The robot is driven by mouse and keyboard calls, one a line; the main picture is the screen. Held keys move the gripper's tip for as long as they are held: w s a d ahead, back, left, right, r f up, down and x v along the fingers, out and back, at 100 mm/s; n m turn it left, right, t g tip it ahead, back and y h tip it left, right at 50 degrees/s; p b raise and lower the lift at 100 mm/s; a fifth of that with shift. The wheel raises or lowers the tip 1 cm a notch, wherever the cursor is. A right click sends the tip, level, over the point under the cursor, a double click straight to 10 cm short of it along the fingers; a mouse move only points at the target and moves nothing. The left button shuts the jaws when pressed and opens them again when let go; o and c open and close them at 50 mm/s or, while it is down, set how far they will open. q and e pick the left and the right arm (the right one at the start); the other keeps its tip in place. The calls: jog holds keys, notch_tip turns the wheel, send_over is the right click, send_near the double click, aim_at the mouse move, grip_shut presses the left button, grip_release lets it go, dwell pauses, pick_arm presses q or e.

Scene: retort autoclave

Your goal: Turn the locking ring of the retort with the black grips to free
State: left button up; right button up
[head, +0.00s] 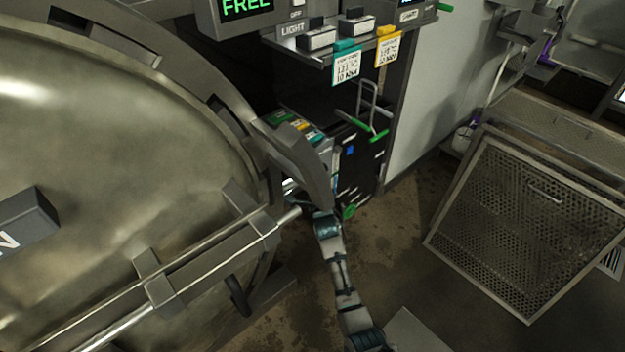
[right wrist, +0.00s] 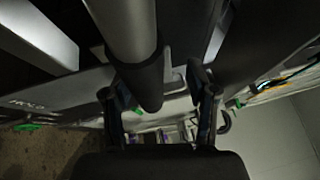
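The retort's big domed steel door (head: 110,150) fills the left of the head view, with the grey locking ring (head: 235,105) around its rim. A black grip (head: 238,297) hangs near the ring's lower right. My right arm comes up from the bottom of the head view; its gripper is hidden behind a curved grey part at the ring's right edge. In the right wrist view, my right gripper (right wrist: 160,100) has its fingers apart, with a round bar ending in a black grip (right wrist: 143,85) between them. A clear gap shows at the right finger. My left gripper is not in view.
A display (head: 246,8) above the ring reads FREE. Switches and hanging tags (head: 347,65) sit below it. A polished bar (head: 210,255) crosses the door. A perforated metal basket (head: 530,225) stands on the right. Stained floor (head: 405,225) lies open between.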

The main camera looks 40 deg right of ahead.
jog(key=v, duration=1.1)
jog(key=shift+s+a, duration=0.25)
jog(key=shift+a, duration=0.1)
